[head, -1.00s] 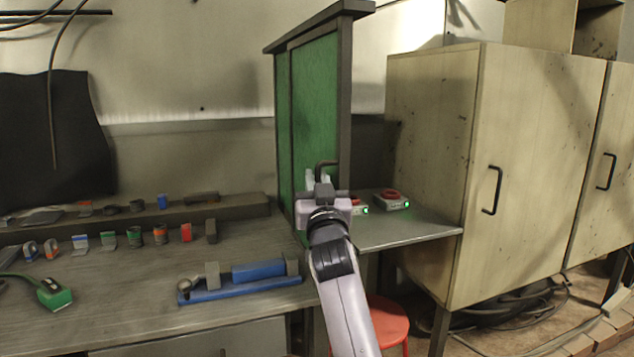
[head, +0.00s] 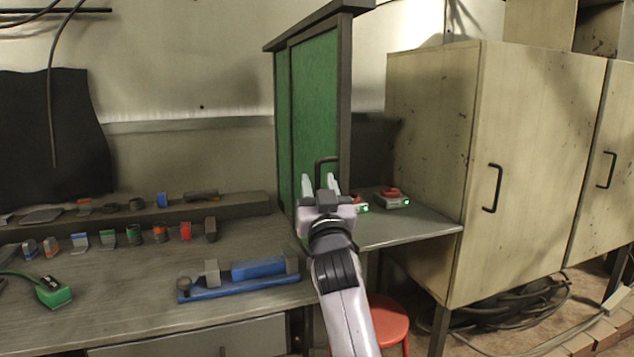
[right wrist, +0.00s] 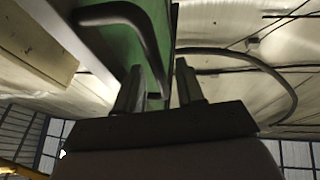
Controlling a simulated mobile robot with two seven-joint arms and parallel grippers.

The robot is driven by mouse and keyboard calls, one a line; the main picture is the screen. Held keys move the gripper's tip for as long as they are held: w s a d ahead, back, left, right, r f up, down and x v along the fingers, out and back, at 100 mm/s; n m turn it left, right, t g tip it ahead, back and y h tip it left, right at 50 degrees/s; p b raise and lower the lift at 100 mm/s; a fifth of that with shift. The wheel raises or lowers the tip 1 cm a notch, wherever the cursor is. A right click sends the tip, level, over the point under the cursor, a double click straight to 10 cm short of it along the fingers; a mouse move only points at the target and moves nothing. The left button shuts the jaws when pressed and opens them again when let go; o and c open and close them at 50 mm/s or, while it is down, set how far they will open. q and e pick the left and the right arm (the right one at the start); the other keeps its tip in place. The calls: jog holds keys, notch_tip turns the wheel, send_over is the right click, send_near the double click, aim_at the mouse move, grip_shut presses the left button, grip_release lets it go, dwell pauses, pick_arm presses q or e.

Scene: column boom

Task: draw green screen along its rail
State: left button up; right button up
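The green screen (head: 315,105) stands upright in a dark frame at the back right of the workbench, with a dark top rail (head: 318,24) above it. A dark bar handle (head: 326,162) sits low on the screen's near edge. My right gripper (head: 320,184) is in front of the handle with its two fingers spread. In the right wrist view the fingers (right wrist: 160,88) are apart, and the bent handle (right wrist: 128,20) reaches down toward the space between them. I cannot tell whether they touch it. My left gripper is not in view.
Red-topped switch boxes (head: 392,198) stand on the small shelf (head: 410,228) right of the screen. A wooden cabinet (head: 434,150) is further right, with a red stool (head: 390,322) below the shelf. A blue tool (head: 240,285) and small parts lie on the bench (head: 130,310).

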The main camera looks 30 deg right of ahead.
jog(key=shift+b+v, duration=0.4)
jog(key=shift+v, duration=1.95)
